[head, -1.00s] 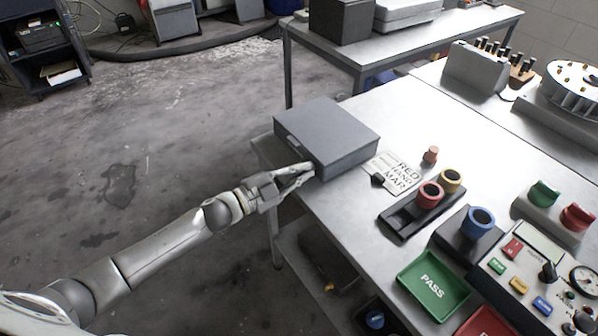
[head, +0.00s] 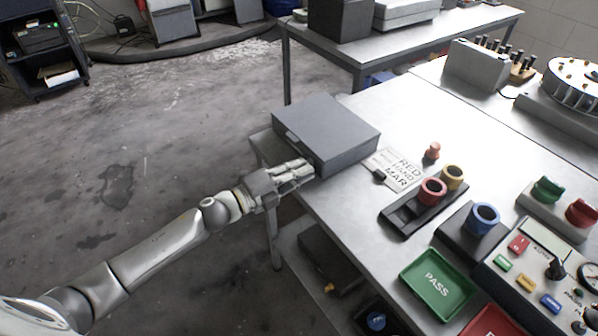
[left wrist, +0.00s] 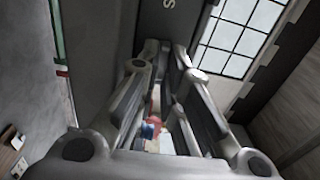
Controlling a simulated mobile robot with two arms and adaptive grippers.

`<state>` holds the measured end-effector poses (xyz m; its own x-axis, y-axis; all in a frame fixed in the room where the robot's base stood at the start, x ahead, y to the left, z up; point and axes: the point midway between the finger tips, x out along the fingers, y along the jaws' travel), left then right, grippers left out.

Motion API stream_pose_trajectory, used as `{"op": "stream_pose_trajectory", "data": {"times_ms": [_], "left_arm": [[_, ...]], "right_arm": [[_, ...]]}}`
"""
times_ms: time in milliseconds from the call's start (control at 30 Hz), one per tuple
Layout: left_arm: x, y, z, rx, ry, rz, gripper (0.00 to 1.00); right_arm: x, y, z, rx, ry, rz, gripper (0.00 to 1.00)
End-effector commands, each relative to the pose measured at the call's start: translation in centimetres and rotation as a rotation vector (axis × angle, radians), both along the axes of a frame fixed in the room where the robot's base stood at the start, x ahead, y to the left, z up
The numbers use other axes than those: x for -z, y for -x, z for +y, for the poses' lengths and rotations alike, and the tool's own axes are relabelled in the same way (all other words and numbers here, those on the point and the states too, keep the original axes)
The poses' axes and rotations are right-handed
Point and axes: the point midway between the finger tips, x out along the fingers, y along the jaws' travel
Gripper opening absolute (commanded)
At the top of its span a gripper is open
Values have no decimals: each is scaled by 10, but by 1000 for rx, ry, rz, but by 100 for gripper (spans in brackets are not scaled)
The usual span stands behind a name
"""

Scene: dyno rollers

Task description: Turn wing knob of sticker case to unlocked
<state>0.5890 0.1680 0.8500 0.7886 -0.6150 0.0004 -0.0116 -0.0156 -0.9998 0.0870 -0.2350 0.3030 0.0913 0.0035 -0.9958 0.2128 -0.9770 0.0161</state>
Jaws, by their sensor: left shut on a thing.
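The sticker case, a grey box (head: 328,132), sits closed on the corner of the metal table in the head view. My left gripper (head: 312,170) reaches in from the left, with its fingertips at the lower part of the case's front side. In the left wrist view the fingers (left wrist: 166,48) point at the dark case face (left wrist: 136,22), which carries a partly visible letter. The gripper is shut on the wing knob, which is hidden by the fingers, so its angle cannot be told.
A white lettered card (head: 397,170) lies right of the case. Farther right are a black holder (head: 403,212) with coloured rings, a green PASS tray (head: 437,284) and a control panel (head: 535,275). Another table (head: 440,28) stands behind. The floor left of the table is clear.

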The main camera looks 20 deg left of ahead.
Motion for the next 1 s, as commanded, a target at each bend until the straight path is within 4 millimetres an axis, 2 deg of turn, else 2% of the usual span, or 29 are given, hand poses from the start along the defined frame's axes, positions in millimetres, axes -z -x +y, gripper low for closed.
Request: {"op": "stream_pose_trajectory", "data": {"times_ms": [567,600,767,1000], "left_arm": [[2,1,0,1,-31,-20,0],[2,1,0,1,-31,-20,9],[2,1,0,1,-30,-20,29],[3,1,0,0,-31,-16,29]], "right_arm": [[2,0,0,0,0,0,0],[2,0,0,0,0,0,0],[2,0,0,0,0,0,0],[2,0,0,0,0,0,0]]}}
